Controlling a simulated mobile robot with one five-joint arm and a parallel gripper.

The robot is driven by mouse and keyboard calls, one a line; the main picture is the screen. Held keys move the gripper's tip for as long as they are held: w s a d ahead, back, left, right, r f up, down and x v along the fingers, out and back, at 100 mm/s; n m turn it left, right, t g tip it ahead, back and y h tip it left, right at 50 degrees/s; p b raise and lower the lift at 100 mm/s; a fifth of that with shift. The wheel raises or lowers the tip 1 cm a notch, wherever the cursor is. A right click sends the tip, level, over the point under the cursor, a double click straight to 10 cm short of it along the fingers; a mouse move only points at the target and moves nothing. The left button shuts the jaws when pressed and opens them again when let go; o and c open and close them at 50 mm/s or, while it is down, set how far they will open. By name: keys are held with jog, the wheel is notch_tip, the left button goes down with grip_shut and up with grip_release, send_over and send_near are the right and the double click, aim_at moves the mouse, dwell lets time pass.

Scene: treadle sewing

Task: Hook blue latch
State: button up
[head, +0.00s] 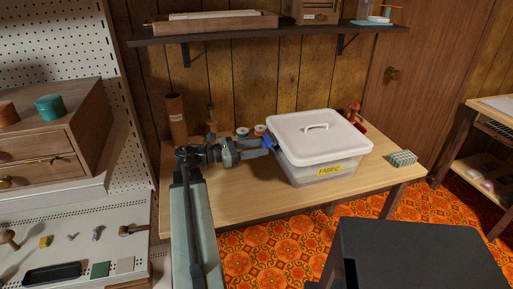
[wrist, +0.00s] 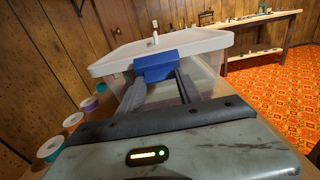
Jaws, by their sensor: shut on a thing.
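A clear storage bin (head: 312,172) with a white lid (head: 318,134) and a yellow FABRIC label stands on the wooden table. The blue latch (head: 268,142) is on the bin's left side. In the wrist view the blue latch (wrist: 170,65) lies across the rim of the lid (wrist: 215,45), above the bin wall (wrist: 203,75). My gripper (head: 265,147) reaches in from the left, and its fingers (wrist: 160,85) are shut on the latch's lower part. I cannot tell whether the latch's lip is caught over the rim.
Thread spools (head: 242,132) stand behind my gripper, with a brown cardboard tube (head: 176,117) further left. A red object (head: 354,115) is behind the bin. A greenish patterned block (head: 402,158) lies at the table's right end. A shelf (head: 260,33) hangs above.

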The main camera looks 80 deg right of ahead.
aim_at(268, 138)
notch_tip(268, 138, up, 2)
jog(key=p, duration=0.2)
jog(key=t+p, duration=0.1)
jog(key=p, duration=0.2)
jog(key=shift+s+d+r+t+y, duration=0.1)
jog(key=shift+s+r+t+y, duration=0.05)
jog(key=shift+t+y, duration=0.2)
jog(key=p, duration=0.2)
jog(key=r+t+p, duration=0.1)
jog(key=shift+s+d+y+p, duration=0.1)
jog(key=shift+s+y+p, duration=0.15)
jog(key=shift+y+p, duration=0.15)
jog(key=t+p, duration=0.1)
jog(key=p, duration=0.1)
jog(key=t+p, duration=0.1)
jog(key=p, duration=0.1)
jog(key=s+t+y+p, duration=0.1)
jog(key=p, duration=0.1)
jog(key=shift+d+r, duration=0.25)
jog(key=shift+r, duration=0.15)
jog(key=shift+s+d+t+y+p, duration=0.15)
jog(key=shift+s+t+y+p, duration=0.2)
jog(key=shift+p, duration=0.9)
jog(key=shift+t, duration=0.3)
jog(key=shift+f+p, duration=0.15)
jog(key=shift+p, duration=0.15)
jog(key=o, duration=1.4)
